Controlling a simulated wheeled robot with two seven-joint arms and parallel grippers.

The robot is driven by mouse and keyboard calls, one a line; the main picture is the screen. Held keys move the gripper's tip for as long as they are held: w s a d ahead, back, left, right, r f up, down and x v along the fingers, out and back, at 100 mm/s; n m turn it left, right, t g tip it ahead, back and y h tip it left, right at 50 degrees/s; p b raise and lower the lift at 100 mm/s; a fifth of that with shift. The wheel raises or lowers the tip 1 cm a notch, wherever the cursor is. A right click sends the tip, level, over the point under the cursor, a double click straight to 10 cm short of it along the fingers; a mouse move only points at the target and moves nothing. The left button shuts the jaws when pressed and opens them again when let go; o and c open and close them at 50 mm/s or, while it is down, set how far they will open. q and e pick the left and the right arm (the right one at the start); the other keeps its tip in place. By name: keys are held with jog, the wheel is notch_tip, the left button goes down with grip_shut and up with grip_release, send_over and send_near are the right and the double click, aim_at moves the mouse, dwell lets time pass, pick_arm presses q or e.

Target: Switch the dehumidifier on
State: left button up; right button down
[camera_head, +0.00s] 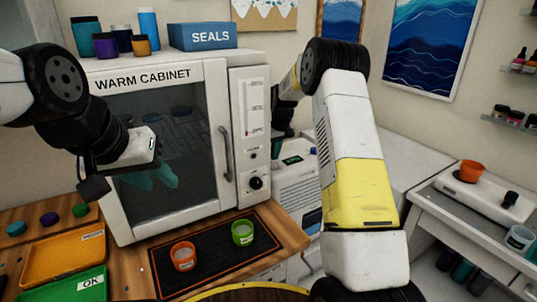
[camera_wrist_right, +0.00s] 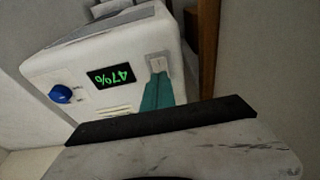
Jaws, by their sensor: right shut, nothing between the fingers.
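The dehumidifier is a white box (camera_head: 297,185) on the floor side right of the cabinet, partly hidden by my right arm. In the right wrist view the dehumidifier (camera_wrist_right: 105,55) has a lit green display (camera_wrist_right: 111,77) reading 47%, a blue knob (camera_wrist_right: 61,94) and a pale switch plate (camera_wrist_right: 158,61). My right gripper (camera_wrist_right: 157,80) is shut and empty, its teal fingertips at or just before the lower edge of that plate; contact cannot be told. My left gripper (camera_head: 150,180) hangs before the warm cabinet's glass door; its finger gap is unclear.
The warm cabinet (camera_head: 214,75) stands left of the dehumidifier. An orange cup (camera_head: 183,256) and a green cup (camera_head: 242,232) stand on a dark mat before it. A wooden upright (camera_wrist_right: 208,50) borders the dehumidifier in the wrist view. A white side bench (camera_head: 440,225) is at right.

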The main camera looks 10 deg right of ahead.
jog(key=s+v, duration=0.2)
jog(key=v, duration=0.9)
jog(key=shift+d, duration=0.4)
